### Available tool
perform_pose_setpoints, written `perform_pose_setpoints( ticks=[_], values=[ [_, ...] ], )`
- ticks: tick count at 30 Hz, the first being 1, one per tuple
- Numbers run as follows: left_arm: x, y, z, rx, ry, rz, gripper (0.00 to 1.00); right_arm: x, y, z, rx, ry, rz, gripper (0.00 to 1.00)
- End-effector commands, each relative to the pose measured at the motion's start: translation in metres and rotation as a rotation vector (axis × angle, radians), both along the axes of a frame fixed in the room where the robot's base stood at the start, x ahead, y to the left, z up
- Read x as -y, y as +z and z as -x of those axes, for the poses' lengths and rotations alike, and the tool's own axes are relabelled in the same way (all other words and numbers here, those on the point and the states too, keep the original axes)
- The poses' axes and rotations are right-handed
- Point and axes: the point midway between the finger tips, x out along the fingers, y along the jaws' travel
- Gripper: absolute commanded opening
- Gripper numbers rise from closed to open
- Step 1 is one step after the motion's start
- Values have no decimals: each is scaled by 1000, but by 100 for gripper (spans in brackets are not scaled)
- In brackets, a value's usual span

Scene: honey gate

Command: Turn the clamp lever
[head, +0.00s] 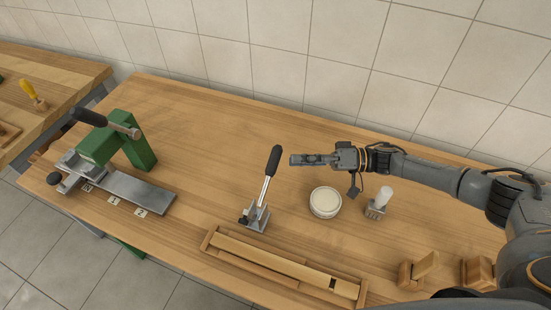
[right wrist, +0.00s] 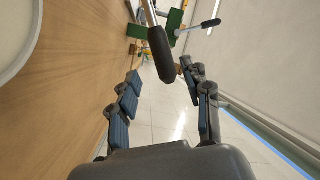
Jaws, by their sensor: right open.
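The clamp lever (head: 268,175) has a black grip on a metal rod and rises, tilted a little to the right, from a small metal clamp (head: 254,217) on the bench. My right gripper (head: 296,160) is open and empty, just right of the black grip at about its height. In the right wrist view the black grip (right wrist: 161,54) shows ahead, beyond the space between the fingertips (right wrist: 160,75). I cannot tell whether it touches a finger, but it looks apart. My left gripper is not in view.
A green press (head: 125,140) with its own black-handled lever stands at the left. A white round dish (head: 325,202) and a small white-topped item (head: 379,203) stand under my right arm. A wooden tray (head: 285,265) lies in front of the clamp. Wooden blocks (head: 418,270) sit at the right.

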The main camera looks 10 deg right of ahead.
Motion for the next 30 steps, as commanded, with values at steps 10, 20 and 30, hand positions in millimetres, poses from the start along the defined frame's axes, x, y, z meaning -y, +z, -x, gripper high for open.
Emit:
perform_pose_setpoints(
  ticks=[10,20,30],
  values=[
    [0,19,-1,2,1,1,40,-52,3,-11,-1,1,-1,48],
    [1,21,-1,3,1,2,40,-65,1,-14,0,-1,2,48],
    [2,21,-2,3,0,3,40,-65,1,-14,0,-1,1,2]
  ],
)
